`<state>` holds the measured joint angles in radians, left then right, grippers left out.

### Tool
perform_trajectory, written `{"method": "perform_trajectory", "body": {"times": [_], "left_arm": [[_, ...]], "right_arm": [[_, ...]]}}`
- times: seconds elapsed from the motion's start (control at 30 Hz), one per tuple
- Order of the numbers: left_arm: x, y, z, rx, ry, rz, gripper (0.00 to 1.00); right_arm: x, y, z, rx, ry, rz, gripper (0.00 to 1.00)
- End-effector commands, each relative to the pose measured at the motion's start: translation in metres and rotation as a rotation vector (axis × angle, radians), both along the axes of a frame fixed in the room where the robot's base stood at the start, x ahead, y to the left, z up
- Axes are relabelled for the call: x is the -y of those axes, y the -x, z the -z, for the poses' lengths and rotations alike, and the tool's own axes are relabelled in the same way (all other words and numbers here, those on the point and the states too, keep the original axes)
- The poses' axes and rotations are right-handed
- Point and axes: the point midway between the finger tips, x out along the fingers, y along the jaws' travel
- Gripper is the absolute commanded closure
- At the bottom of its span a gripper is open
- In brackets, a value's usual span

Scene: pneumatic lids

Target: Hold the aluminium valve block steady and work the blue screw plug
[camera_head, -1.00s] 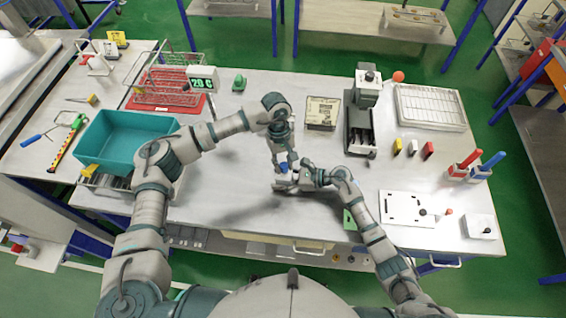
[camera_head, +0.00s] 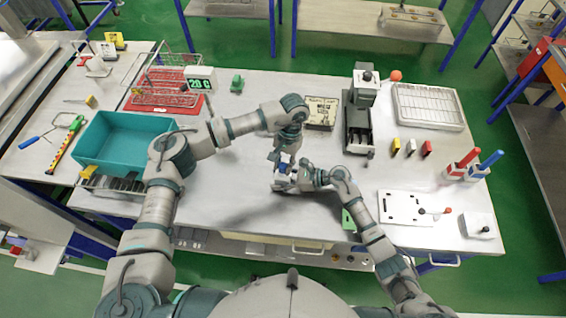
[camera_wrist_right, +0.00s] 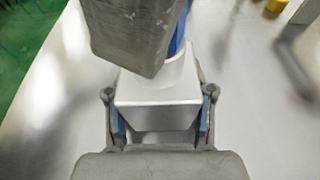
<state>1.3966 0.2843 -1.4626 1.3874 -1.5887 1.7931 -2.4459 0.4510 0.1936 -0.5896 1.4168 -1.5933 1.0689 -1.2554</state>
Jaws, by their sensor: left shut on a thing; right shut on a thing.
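The aluminium valve block (camera_head: 281,186) sits near the middle front of the table in the head view. It fills the middle of the right wrist view (camera_wrist_right: 158,90). My right gripper (camera_head: 296,182) is shut on the block from the right; in the wrist view its fingers (camera_wrist_right: 160,118) touch both sides of the block. The blue screw plug (camera_head: 284,167) is on top of the block, and only a blue strip of it (camera_wrist_right: 178,36) shows in the wrist view. My left gripper (camera_head: 284,158) points down from above and is shut on the plug, largely covering it.
A teal bin (camera_head: 120,140) stands to the left, with a red rack (camera_head: 165,103) behind it. A dark press-like device (camera_head: 359,115) stands behind and to the right. A white plate (camera_head: 405,208) lies to the right. The table left of the block is clear.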

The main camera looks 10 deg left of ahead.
Motion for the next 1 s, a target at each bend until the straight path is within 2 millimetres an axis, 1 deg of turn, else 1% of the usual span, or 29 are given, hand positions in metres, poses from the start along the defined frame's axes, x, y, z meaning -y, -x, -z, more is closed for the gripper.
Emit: {"method": "perform_trajectory", "body": {"times": [0.27, 0.37, 0.5, 0.6, 0.7, 0.87, 0.9, 0.97, 1.0], "left_arm": [[0.0005, 0.0005, 0.0002, -0.001, 0.001, 0.016, 1.0], [0.0014, 0.0008, 0.0, 0.0, 0.0, 0.116, 1.0], [0.002, 0.0017, -0.0002, 0.002, 0.0, 0.36, 1.0], [0.0018, 0.0018, 0.0005, 0.001, 0.0, 0.473, 1.0], [0.002, 0.0019, 0.0006, 0.001, 0.002, 0.51, 1.0], [0.002, 0.0017, 0.0006, 0.0, 0.002, 0.508, 1.0], [0.002, 0.0017, 0.0006, 0.0, 0.002, 0.508, 0.61], [0.0019, 0.0017, 0.0006, 0.001, 0.002, 0.507, 0.46], [0.0019, 0.0017, 0.0006, 0.002, 0.002, 0.506, 0.41]], "right_arm": [[-0.0005, -0.0007, -0.0019, 0.001, -0.004, 0.001, 0.83], [-0.0005, -0.0007, -0.0019, 0.001, -0.004, 0.001, 0.83], [-0.0005, -0.0006, -0.002, 0.001, -0.004, 0.001, 0.83], [-0.0005, -0.0006, -0.0019, 0.001, -0.003, 0.001, 0.83], [-0.0004, -0.0007, -0.002, 0.001, -0.004, 0.001, 0.83], [-0.0003, -0.0008, -0.0019, 0.001, -0.004, 0.001, 0.83], [-0.0003, -0.0008, -0.0019, 0.001, -0.004, 0.001, 0.83], [-0.0004, -0.0007, -0.0018, 0.001, -0.003, 0.001, 0.83], [-0.0004, -0.0006, -0.0017, 0.001, -0.003, 0.001, 0.83]]}}
